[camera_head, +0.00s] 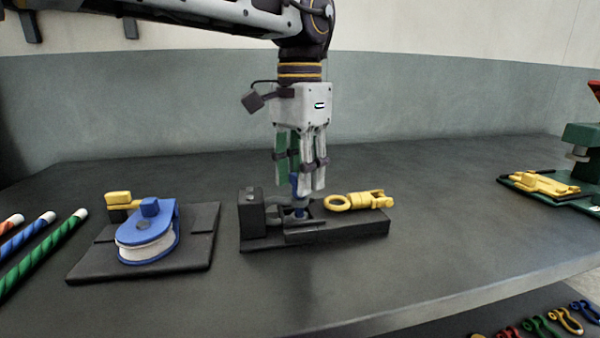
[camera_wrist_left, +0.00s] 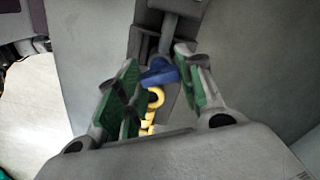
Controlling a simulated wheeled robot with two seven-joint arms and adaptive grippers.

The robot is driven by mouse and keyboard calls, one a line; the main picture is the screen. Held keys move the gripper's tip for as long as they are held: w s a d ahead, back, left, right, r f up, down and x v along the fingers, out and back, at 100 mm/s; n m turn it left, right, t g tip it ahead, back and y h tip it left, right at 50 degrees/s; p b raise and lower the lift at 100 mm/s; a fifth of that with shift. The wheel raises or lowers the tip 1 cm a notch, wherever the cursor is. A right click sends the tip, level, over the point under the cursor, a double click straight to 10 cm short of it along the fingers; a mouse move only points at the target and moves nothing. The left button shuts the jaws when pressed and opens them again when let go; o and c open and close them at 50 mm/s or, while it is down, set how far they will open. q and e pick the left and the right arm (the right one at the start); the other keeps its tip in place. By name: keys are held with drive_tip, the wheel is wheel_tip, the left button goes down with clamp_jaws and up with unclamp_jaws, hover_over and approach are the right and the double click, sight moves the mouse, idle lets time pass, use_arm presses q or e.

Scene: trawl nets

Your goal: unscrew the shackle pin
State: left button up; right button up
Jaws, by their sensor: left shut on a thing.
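My left gripper (camera_head: 307,188) points straight down over a black fixture (camera_head: 340,232) on the bench. In the left wrist view the blue pin (camera_wrist_left: 158,74) shows between the fingertips (camera_wrist_left: 157,72). The shackle body is mostly hidden by the fixture and fingers; a grey curved part (camera_head: 272,212) shows beside the pin. A yellow swivel with a ring eye (camera_head: 358,201) lies at the fixture's right. I cannot tell how deep the pin sits. My right gripper is out of view.
A blue pulley block (camera_head: 148,235) sits on a black plate at the left, with coloured striped rods (camera_head: 45,255) beyond it. A green tray with yellow parts (camera_head: 541,184) is at the right. Bench between fixture and tray is clear. Several coloured shackles (camera_head: 540,325) lie lower right.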

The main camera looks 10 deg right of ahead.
use_arm(q)
drive_tip(key=shift+s+f, duration=0.1)
drive_tip(key=shift+f, duration=0.15)
drive_tip(key=o, duration=1)
drive_tip(key=shift+r, duration=0.15)
drive_tip(key=shift+r, duration=0.15)
drive_tip(key=shift+r, duration=5.85)
